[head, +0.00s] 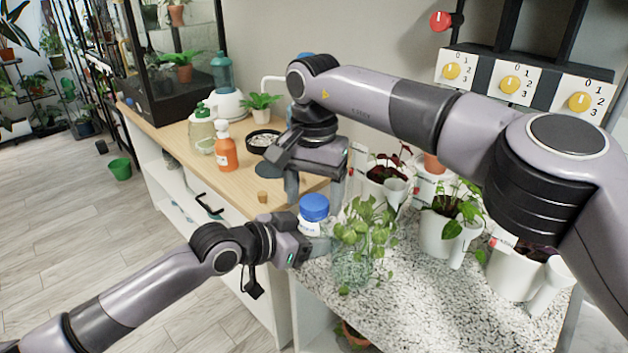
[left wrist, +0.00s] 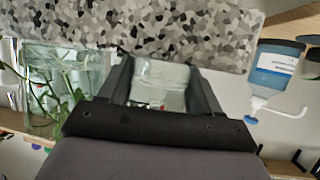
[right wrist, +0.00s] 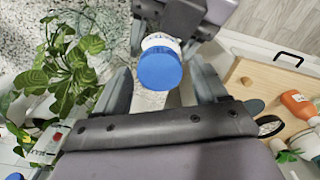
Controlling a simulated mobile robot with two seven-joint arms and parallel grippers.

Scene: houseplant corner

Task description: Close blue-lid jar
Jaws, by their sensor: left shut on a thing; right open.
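The jar's blue lid (head: 314,206) sits at the top of the jar (head: 311,228); I cannot tell whether it is screwed tight. My left gripper (head: 320,246) is shut on the jar from the side and holds it upright near the speckled counter's edge. The clear jar body (left wrist: 158,88) shows between its fingers in the left wrist view. My right gripper (head: 315,189) is open above the lid, pointing down. In the right wrist view the blue lid (right wrist: 160,69) lies between and just beyond its open fingers. The jar's lower part is partly hidden.
A glass vase with a leafy plant (head: 360,240) stands close to the right of the jar. White pots (head: 440,235) stand farther right. An orange bottle (head: 226,152), a cork (head: 262,197) and a black saucer (head: 262,142) are on the wooden top. The counter's front is clear.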

